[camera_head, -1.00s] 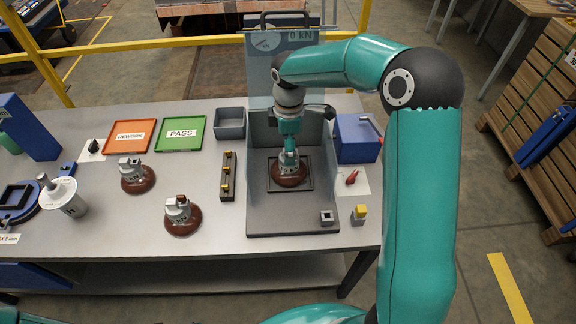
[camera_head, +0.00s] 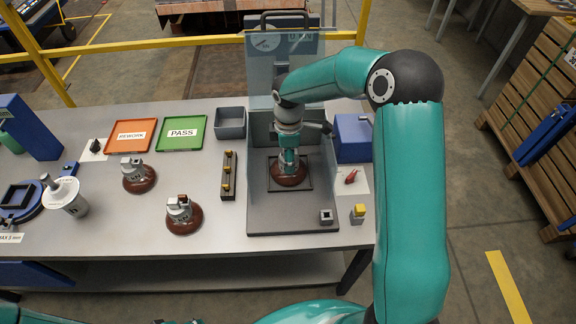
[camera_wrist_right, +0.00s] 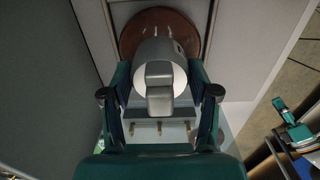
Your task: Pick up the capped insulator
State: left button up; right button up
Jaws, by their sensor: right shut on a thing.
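An insulator with a brown disc (camera_head: 290,178) and a grey metal cap stands inside the square frame on the grey test stand. My right gripper (camera_head: 289,158) reaches down from above and is shut on its cap. In the right wrist view the silver cap (camera_wrist_right: 160,75) sits between the two fingers of my right gripper (camera_wrist_right: 160,105), with the brown disc (camera_wrist_right: 150,22) beyond it. The gripper hides much of the cap in the head view. Two similar insulators stand on the table, one further back (camera_head: 138,178) and one nearer (camera_head: 183,217). My left gripper is not seen.
The grey test stand (camera_head: 260,213) has an upright back and side walls close around my right gripper. A blue box (camera_head: 353,138) stands to its right. An orange REWORK tray (camera_head: 130,148), a green PASS tray (camera_head: 181,146) and a grey bin (camera_head: 230,134) lie left.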

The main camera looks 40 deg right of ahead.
grip_shut()
jog(key=shift+w+r, duration=0.1)
jog(key=shift+w, duration=0.05)
jog(key=shift+r, duration=0.15)
